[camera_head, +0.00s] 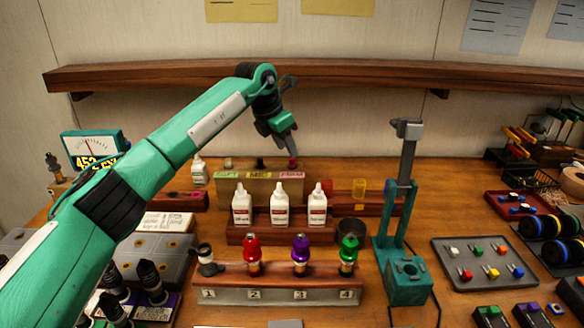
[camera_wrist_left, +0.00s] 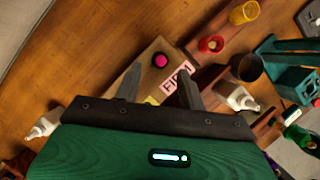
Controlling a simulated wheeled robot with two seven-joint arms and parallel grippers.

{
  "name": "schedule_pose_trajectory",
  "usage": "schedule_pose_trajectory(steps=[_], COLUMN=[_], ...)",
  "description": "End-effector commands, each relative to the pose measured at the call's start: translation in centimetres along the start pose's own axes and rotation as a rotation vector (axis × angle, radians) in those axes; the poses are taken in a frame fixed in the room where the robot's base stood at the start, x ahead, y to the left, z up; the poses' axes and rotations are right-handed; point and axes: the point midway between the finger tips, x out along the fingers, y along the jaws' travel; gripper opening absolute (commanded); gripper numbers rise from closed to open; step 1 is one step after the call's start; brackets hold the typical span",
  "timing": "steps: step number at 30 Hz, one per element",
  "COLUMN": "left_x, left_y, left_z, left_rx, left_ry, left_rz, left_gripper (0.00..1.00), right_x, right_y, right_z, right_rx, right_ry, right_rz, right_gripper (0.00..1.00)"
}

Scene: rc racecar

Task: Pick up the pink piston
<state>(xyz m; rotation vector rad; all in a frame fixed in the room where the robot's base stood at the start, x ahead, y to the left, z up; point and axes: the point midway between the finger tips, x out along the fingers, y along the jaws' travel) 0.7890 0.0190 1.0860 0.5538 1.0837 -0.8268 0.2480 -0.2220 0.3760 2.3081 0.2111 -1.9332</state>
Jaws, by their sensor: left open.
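The pink piston (camera_head: 293,162) stands at the right end of a wooden block (camera_head: 232,193), behind its pink FIRM label. In the left wrist view its round pink top (camera_wrist_left: 160,60) shows just beyond and between my fingertips. My left gripper (camera_head: 290,148) is open and points down close above the piston. In the left wrist view the two grey fingers (camera_wrist_left: 158,80) are apart with nothing between them. The lower part of the piston is mostly hidden. My right gripper is not in view.
White bottles (camera_head: 280,206) stand in a rack in front of the block. A red cup (camera_head: 326,187) and a yellow cup (camera_head: 359,187) are to its right. A green stand (camera_head: 402,270) rises further right. A wooden shelf (camera_head: 350,78) runs along the wall behind.

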Motion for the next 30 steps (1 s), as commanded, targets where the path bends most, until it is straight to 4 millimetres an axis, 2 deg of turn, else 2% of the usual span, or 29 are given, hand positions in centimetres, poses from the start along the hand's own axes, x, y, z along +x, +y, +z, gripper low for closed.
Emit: schedule_pose_trajectory(steps=[3,7,16,17,23,30], left_x=[1.9,3.5,4.3,4.3,4.2,4.2], left_y=[-0.2,-0.3,-0.2,-0.2,-0.2,-0.2], left_z=[0.0,0.1,0.0,0.0,0.0,0.0], left_rx=[-0.002,-0.002,-0.001,-0.001,-0.001,-0.001], left_ry=[0.003,0.001,0.001,0.001,0.001,0.001], left_rz=[-0.004,-0.003,-0.002,-0.002,-0.001,-0.001], left_gripper=[0.40,0.40,0.40,0.38,0.00,0.00], right_x=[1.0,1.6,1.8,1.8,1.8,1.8], right_y=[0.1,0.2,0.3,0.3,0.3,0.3], right_z=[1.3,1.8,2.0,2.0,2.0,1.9], right_rx=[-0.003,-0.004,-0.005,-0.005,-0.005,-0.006], right_ry=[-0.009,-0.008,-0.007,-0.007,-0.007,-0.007], right_rz=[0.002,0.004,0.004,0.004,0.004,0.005], right_gripper=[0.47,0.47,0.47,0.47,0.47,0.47])
